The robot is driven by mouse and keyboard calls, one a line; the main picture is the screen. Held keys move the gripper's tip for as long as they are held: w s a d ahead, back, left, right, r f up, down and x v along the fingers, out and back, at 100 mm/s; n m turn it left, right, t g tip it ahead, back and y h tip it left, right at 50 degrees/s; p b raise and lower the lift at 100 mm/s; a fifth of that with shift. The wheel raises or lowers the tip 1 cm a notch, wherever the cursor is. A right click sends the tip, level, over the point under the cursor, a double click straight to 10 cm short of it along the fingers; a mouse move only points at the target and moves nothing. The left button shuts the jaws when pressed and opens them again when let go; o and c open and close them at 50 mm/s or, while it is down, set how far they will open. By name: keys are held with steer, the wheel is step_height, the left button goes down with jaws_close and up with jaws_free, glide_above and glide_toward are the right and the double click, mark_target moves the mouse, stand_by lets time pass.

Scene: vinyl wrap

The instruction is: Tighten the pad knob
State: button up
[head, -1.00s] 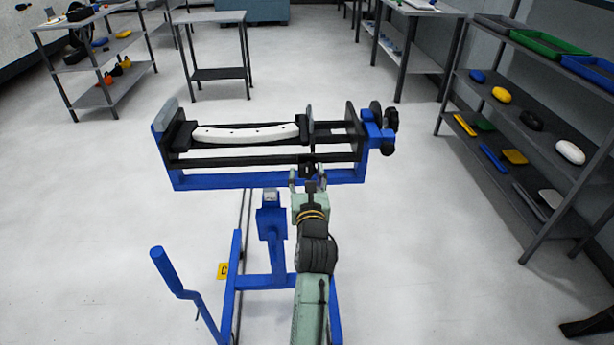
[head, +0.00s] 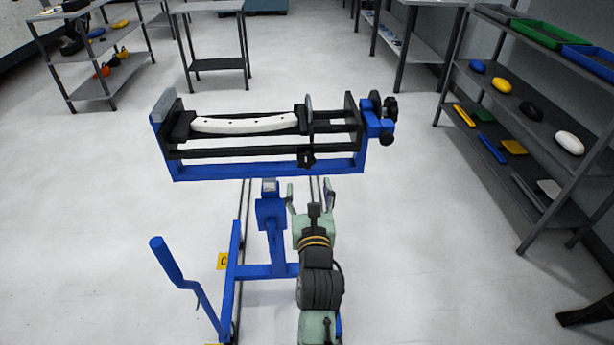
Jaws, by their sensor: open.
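A blue clamping stand (head: 270,172) with black rails holds a white curved piece (head: 245,124) between a left jaw and a grey upright pad plate (head: 309,112). A small black knob (head: 306,160) sits under that plate at the front rail. Other black knobs (head: 387,138) are on the blue block at the right end. I cannot tell for sure which is the pad knob. My gripper (head: 311,190) is open and empty, its two fingers apart, in front of and below the front rail. It does not touch any knob.
The stand's blue frame (head: 268,271) and handle bar (head: 163,260) are below and left of my arm. A shelf (head: 545,128) with coloured items stands at the right. Tables and another shelf stand behind. The floor at both sides of the stand is clear.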

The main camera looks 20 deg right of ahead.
steer(key=shift+v, duration=1.4)
